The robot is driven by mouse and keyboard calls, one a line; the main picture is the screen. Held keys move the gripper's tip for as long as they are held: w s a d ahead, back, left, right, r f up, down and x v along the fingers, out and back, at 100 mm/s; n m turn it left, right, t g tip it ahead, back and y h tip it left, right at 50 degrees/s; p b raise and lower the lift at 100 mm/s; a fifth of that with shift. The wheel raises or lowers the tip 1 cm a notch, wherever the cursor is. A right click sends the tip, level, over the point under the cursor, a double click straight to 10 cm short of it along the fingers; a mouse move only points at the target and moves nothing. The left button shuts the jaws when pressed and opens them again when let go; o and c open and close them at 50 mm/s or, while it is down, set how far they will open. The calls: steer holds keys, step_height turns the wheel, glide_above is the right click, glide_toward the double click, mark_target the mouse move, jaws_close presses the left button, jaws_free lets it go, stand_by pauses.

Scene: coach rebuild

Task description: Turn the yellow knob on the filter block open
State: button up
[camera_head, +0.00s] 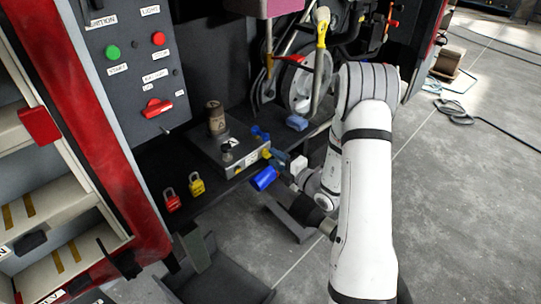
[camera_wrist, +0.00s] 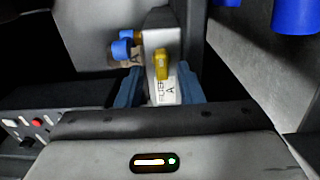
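The filter block (camera_head: 243,163) is a grey box on the dark shelf, with a label on its end face. Its yellow knob (camera_head: 266,153) sits on that end face. In the wrist view the yellow knob (camera_wrist: 161,64) stands upright near the middle, above a label reading "FILTER A" (camera_wrist: 163,92). My gripper (camera_wrist: 159,85) has its two blue-grey fingers apart, one on each side of the labelled face. The knob shows between and slightly above the fingertips. I cannot tell whether they touch anything. In the head view my gripper (camera_head: 277,157) is at the block's right end, partly hidden.
Blue fittings (camera_wrist: 122,46) are left of the knob. A blue cylinder (camera_head: 264,179) hangs below the block. A brown canister (camera_head: 215,117) stands behind it. Red (camera_head: 171,200) and yellow (camera_head: 196,184) padlocks lie left. A switch panel (camera_head: 135,60) rises behind them.

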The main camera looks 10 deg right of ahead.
steer(key=v, duration=0.7)
steer(key=shift+p, duration=0.35)
steer(key=shift+f, duration=0.1)
steer(key=v, duration=0.8)
steer(key=s+a+r+n+g+y+p, duration=0.1)
steer(key=s+a+r+n+g+p, duration=0.2)
steer(key=s+a+r+n+g, duration=0.7)
steer(key=s+a+r+n+g+p, duration=0.2)
steer(key=a+r+n+g, duration=0.25)
steer(key=n, duration=1.05)
steer(key=s+d+r+n+t+h+p, duration=0.1)
steer(key=r+n+h, duration=0.4)
steer(key=n, duration=0.6)
steer(key=s+d+r+n+t+h+p, duration=0.1)
steer(key=s+d+r+n+h+p, duration=0.2)
steer(key=n, duration=0.7)
steer(key=s+d+r+h, duration=0.2)
steer(key=d+r+h, duration=0.1)
steer(key=shift+d+r+n+h, duration=0.2)
steer(key=shift+d+n+h, duration=0.1)
steer(key=shift+n, duration=0.1)
